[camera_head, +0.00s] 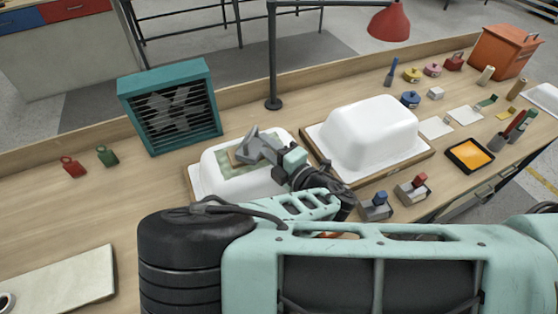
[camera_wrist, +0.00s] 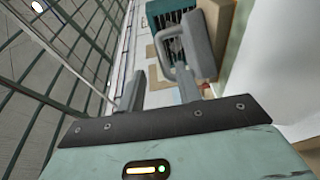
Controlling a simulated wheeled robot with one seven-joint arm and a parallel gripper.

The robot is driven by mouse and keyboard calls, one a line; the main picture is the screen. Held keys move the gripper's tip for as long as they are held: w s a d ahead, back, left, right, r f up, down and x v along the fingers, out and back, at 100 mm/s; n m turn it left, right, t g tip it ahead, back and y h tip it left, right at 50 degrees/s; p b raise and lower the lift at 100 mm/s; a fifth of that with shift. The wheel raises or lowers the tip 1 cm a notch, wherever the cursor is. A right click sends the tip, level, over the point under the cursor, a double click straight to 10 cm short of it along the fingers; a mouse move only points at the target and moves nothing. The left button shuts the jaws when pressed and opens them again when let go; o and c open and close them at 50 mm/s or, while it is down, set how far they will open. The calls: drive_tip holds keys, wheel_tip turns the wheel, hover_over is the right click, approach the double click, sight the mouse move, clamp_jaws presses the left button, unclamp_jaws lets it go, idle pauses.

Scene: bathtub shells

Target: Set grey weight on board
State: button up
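The grey weight (camera_wrist: 202,48), a block with a loop handle, shows beyond my fingers in the wrist view. In the head view it (camera_head: 250,150) is at the top of the left white shell, partly covered by my gripper (camera_head: 273,151). The loop is near the right finger, with a gap to the left finger.
The left shell (camera_head: 213,181) and a larger white shell (camera_head: 370,130) sit on the bench. A teal fan box (camera_head: 170,105) and a red lamp (camera_head: 389,20) stand behind. Red (camera_head: 74,167) and green (camera_head: 107,156) weights stand left. The bench's left part is mostly clear.

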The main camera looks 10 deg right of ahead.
drive_tip(key=s+d+f+m+g+h+b, duration=0.1)
drive_tip(key=s+d+f+m+g+h, duration=0.2)
drive_tip(key=d+m+h, duration=0.55)
drive_tip(key=s+a+m+g, duration=0.3)
drive_tip(key=s+m+g, duration=0.1)
drive_tip(key=s+m, duration=0.15)
drive_tip(key=s+a+r+m+g+y, duration=0.2)
drive_tip(key=s+a+r+m+g, duration=0.1)
drive_tip(key=s+r+g, duration=0.5)
drive_tip(key=s+d+r+h, duration=0.2)
drive_tip(key=s+d+r, duration=0.5)
drive_tip(key=r, duration=0.4)
drive_tip(key=shift+s+n, duration=0.3)
drive_tip(key=shift+r+h, duration=0.1)
drive_tip(key=shift+h, duration=0.15)
